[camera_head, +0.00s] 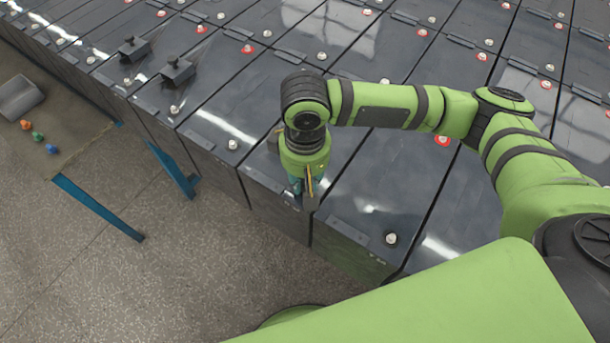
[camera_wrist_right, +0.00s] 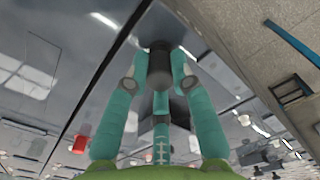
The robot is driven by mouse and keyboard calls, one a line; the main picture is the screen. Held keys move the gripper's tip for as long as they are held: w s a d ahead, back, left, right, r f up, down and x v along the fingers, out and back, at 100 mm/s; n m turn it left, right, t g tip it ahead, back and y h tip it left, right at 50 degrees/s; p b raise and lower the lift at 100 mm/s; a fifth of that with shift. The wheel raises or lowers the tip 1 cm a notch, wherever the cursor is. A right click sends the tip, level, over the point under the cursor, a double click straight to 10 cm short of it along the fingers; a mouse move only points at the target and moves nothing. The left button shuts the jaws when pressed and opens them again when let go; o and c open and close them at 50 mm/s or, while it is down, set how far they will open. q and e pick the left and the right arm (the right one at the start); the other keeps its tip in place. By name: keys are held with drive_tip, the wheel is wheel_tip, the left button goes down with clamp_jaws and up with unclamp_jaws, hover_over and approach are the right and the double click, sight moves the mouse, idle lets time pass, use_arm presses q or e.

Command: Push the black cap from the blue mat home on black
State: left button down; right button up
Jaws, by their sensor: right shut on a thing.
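My right gripper (camera_head: 305,187) points down at the front edge of the battery row in the head view. In the right wrist view its teal fingers (camera_wrist_right: 160,75) are closed around a dark cylindrical piece, which looks like the black cap (camera_wrist_right: 159,62). In the head view the cap is hidden by the gripper. Whether it touches a post under it cannot be told. No blue mat can be made out. My left gripper is not in view.
Dark battery tops (camera_head: 215,110) fill the back, with several posts, some red-ringed (camera_head: 248,48). Two black blocks (camera_head: 177,70) stand on them. Blue bars (camera_head: 98,206) lie beyond the front edge over the speckled floor.

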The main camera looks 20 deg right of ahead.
drive_tip(key=shift+f, duration=0.35)
idle(0.4)
drive_tip(key=o, duration=1.3)
drive_tip(key=shift+o, duration=0.2)
drive_tip(key=shift+r+p, duration=3.55)
drive_tip(key=shift+p, duration=0.8)
